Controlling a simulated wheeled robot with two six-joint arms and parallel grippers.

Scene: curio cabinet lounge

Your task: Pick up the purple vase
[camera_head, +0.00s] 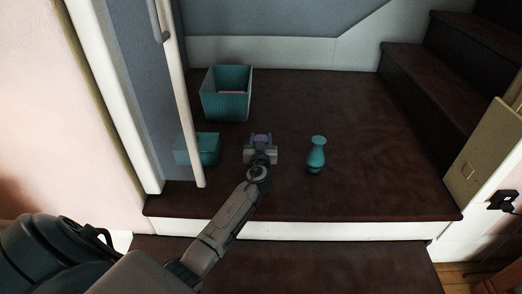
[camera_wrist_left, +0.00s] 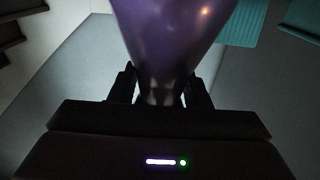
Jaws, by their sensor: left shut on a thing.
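The purple vase (camera_wrist_left: 165,45) fills the upper middle of the left wrist view, shiny and narrowing toward my fingers. In the head view only a small purple part of the vase (camera_head: 261,138) shows behind my gripper. My left gripper (camera_head: 261,150) is shut on the vase's narrow part; its two dark fingers also show in the left wrist view (camera_wrist_left: 160,88), one on each side. The head view does not clearly show whether the vase touches the dark brown surface. My right gripper is not in view.
A teal vase (camera_head: 316,155) stands right of my left gripper. A large teal box (camera_head: 226,94) stands behind, and a lower teal box (camera_head: 205,149) sits left, partly behind the open cabinet door (camera_head: 177,90). Dark steps (camera_head: 440,65) rise at right. The surface (camera_head: 370,130) between is clear.

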